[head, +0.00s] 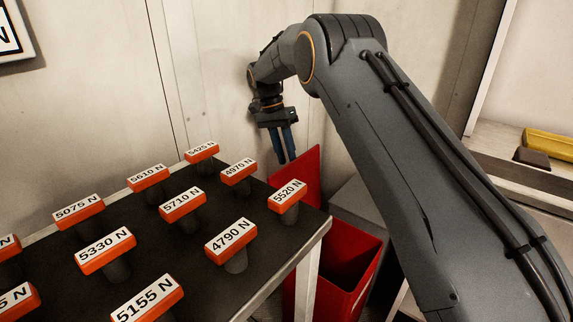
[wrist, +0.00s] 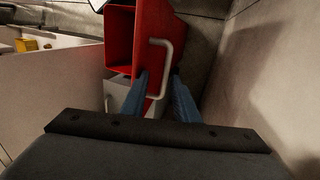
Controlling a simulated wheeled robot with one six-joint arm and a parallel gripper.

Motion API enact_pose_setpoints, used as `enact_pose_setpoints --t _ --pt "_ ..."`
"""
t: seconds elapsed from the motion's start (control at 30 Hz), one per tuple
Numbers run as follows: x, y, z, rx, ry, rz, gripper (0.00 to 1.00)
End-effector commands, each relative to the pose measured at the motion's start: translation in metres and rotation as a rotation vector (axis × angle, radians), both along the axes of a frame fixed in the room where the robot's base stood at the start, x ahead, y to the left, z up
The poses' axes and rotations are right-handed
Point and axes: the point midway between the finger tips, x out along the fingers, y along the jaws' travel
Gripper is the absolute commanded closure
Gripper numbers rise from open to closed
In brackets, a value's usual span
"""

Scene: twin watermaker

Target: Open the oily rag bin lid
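The red oily rag bin (head: 368,290) stands beyond the table's right edge, its top open and its dark inside showing. Its red lid (head: 302,172) stands raised at the back of the opening, partly hidden by the table items. In the wrist view the bin (wrist: 119,40) is at the top, and a pale bar handle (wrist: 168,68) shows on the lid's outer face. My gripper (head: 287,160) points down at the lid's upper edge. In the wrist view its blue fingers (wrist: 160,85) are apart, with the handle's lower end between them; I cannot tell whether they touch it.
A dark table (head: 150,240) with several orange-and-white labelled blocks (head: 233,240) fills the left front. A grey box (head: 357,208) stands behind the bin. Pale walls (head: 90,110) close the back. A shelf with a yellow item (head: 548,144) is at the right.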

Motion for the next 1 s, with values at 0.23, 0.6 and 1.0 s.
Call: enact_pose_setpoints --t 0.23,0.6,1.0 --pt "0.000 -0.001 0.044 0.001 -0.001 -0.001 0.72" --pt "0.000 -0.001 0.062 0.000 0.001 0.000 0.72" --pt "-0.019 -0.026 0.079 0.042 0.006 0.060 0.72"
